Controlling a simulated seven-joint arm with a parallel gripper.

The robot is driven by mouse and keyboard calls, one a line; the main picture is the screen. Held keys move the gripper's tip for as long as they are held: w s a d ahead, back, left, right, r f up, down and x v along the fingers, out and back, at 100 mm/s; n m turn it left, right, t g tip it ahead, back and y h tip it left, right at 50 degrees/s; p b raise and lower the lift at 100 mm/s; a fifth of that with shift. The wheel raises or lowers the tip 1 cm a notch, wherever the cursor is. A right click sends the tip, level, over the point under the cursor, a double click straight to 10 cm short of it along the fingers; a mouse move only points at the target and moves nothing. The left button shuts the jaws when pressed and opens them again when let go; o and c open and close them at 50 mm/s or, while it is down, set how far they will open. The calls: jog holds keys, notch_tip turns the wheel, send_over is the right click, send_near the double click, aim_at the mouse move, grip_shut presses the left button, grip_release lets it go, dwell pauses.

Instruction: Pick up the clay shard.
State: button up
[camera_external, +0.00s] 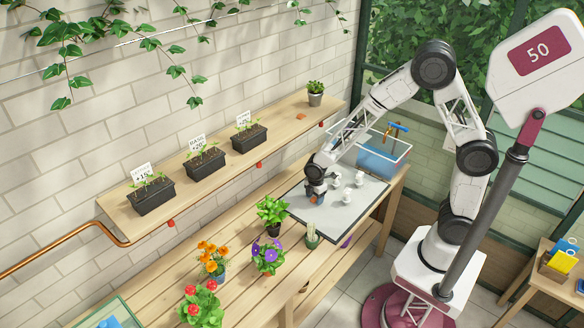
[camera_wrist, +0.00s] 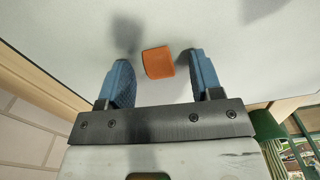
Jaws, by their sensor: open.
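The clay shard (camera_wrist: 158,63) is a small orange-brown piece lying on the pale grey surface of a dark-rimmed tray (camera_external: 343,224). My gripper (camera_external: 315,193) is open and low over the tray's left part in the outside view. The shard is mostly hidden by my gripper there. I cannot tell how far the fingertips are above the tray.
A cactus (camera_external: 312,238) stands at the tray's front left edge. Flowering plants (camera_external: 268,257) stand on the bench to the left. A shelf (camera_external: 285,122) with seedling boxes runs along the wall.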

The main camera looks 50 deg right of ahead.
aim_at(315, 199)
jog(key=c, duration=1)
jog(key=shift+r, duration=0.1)
jog(key=shift+r, duration=4.9)
